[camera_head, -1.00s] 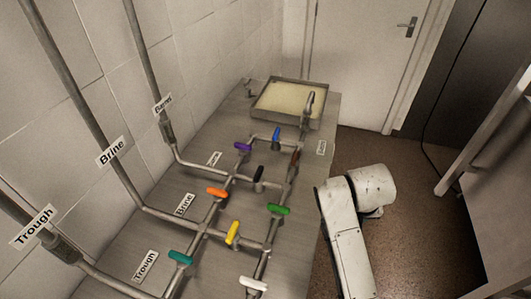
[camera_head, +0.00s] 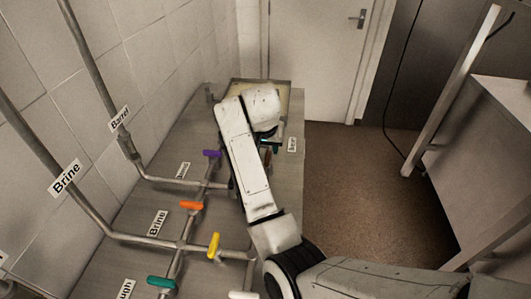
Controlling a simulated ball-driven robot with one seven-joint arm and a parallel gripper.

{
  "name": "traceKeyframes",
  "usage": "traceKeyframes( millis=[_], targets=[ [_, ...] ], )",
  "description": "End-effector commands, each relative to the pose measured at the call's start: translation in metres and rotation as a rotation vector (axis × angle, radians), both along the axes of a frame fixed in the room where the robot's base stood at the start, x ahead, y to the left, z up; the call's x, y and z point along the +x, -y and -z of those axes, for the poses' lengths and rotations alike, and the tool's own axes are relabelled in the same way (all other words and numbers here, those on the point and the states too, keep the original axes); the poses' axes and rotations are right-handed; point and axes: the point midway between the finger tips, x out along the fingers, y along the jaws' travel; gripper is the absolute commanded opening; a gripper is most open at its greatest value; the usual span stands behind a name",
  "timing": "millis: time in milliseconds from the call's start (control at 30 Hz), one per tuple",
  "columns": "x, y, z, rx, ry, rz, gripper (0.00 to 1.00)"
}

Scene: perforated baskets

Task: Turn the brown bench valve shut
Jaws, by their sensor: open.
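The brown valve handle (camera_head: 266,154) is on the right pipe of the bench, near the far end. Only a small part of it shows past my arm, so its angle is hard to read. My gripper (camera_head: 269,142) is a small dark shape below the white wrist, right by the brown handle. It is open; whether it touches the handle cannot be told. My arm hides the blue, black and green handles and most of the right pipe.
The purple (camera_head: 212,154), orange (camera_head: 191,206), yellow (camera_head: 213,244), teal (camera_head: 161,282) and white (camera_head: 243,295) handles stand on the pipes. The tray (camera_head: 236,82) is partly behind my wrist. The tiled wall bounds the left; floor (camera_head: 335,190) is clear to the right.

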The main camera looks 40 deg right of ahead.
Motion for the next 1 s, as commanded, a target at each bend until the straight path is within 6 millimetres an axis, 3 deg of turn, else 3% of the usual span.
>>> traceKeyframes(
  millis=[300, 733, 1000],
  targets=[
    [0.011, 0.014, 0.044, 0.000, -0.001, -0.002, 0.44],
    [0.013, 0.017, 0.053, 0.000, 0.000, -0.001, 0.44],
    [0.013, 0.017, 0.053, 0.000, 0.000, -0.001, 0.19]
  ],
)
